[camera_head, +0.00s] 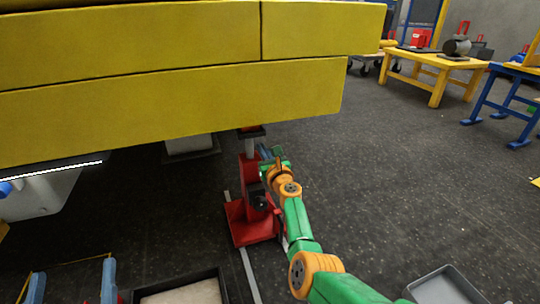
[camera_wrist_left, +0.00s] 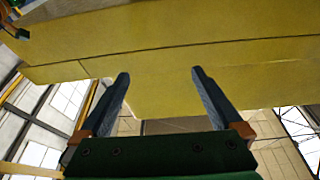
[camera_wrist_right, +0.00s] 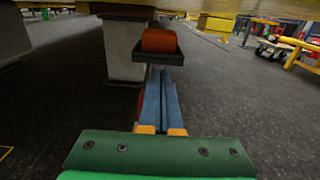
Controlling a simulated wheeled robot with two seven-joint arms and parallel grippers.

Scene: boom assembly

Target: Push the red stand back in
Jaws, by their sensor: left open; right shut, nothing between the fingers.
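The red stand (camera_head: 255,223) stands upright on the dark floor beneath the yellow boom in the head view. Its dark top plate (camera_head: 251,132) is close under the boom's lower edge. In the right wrist view the stand's top (camera_wrist_right: 165,57) shows as a dark tray with an orange-red block. My right gripper (camera_head: 266,153) is shut and empty, its blue fingers beside the stand's upper part. The fingers hide much of the stand in the right wrist view; contact cannot be told. My left gripper (camera_wrist_left: 158,75) is open and empty in its wrist view, facing the yellow boom (camera_wrist_left: 180,35).
The boom (camera_head: 180,105) spans the upper left of the head view. A grey block support (camera_head: 192,145) stands behind the stand. Dark-rimmed and grey trays (camera_head: 445,287) lie near the front. A yellow table (camera_head: 437,62) stands far right. Floor right of the stand is clear.

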